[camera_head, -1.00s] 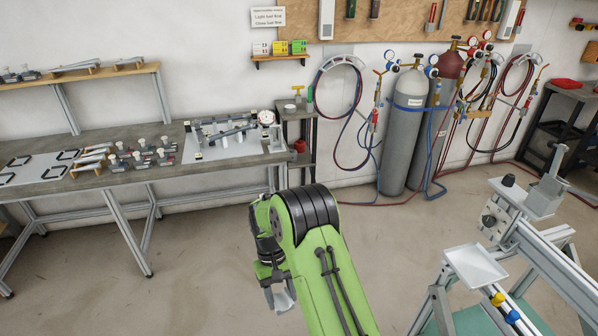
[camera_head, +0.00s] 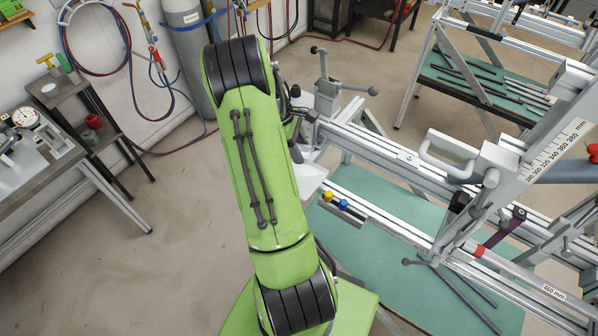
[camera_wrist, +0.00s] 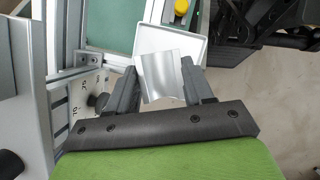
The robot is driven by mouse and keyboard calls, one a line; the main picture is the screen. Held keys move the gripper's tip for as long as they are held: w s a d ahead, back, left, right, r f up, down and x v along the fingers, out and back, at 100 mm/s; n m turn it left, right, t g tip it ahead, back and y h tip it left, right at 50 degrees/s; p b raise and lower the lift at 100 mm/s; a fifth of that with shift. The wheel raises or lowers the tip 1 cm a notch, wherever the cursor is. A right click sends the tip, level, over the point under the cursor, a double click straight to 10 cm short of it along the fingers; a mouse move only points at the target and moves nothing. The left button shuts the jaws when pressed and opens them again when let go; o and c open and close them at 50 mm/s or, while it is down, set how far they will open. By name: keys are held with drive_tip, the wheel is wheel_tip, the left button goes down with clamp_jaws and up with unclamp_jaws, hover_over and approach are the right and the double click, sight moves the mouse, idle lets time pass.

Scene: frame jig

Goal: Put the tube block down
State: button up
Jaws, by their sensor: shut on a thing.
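The tube block (camera_wrist: 163,78), a silvery metal piece with a curved face, sits between the two dark fingers of my gripper (camera_wrist: 159,70) in the wrist view. My gripper is shut on it. Behind the block in this view is a pale tray (camera_wrist: 148,31), which also shows partly past my arm in the head view (camera_head: 309,181). I cannot tell whether the block touches the tray. My green arm hides the gripper and block in the head view.
The aluminium frame jig (camera_head: 400,157) with its clamps and scale stands to the right. Blue and yellow knobs (camera_head: 335,200) sit beside the tray.

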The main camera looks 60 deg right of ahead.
sight(303, 178)
wheel_tip(303, 178, down, 10)
drive_tip(key=shift+a+f, duration=0.1)
drive_tip(key=o, duration=1.1)
drive_tip(key=v, duration=1.2)
drive_tip(key=shift+w+r, duration=0.2)
drive_tip(key=w+a+r+m+t+h, duration=0.1)
drive_tip(key=w+a+r+t, duration=0.15)
drive_tip(key=a+r, duration=0.65)
drive_tip(key=w+a+r+t, duration=0.25)
drive_tip(key=a+r, duration=0.35)
drive_tip(key=a, duration=0.4)
drive_tip(key=s+a+r+t+y, duration=0.1)
drive_tip(key=s+a+r+t, duration=0.1)
drive_tip(key=s+a, duration=0.3)
drive_tip(key=s+a+r+m+t+y, duration=0.1)
drive_tip(key=s+a, duration=0.4)
drive_tip(key=a, duration=0.6)
drive_tip(key=shift+s+a+r+m+t, duration=0.25)
drive_tip(key=shift+a+r+m+t, duration=0.1)
drive_tip(key=shift+t, duration=0.55)
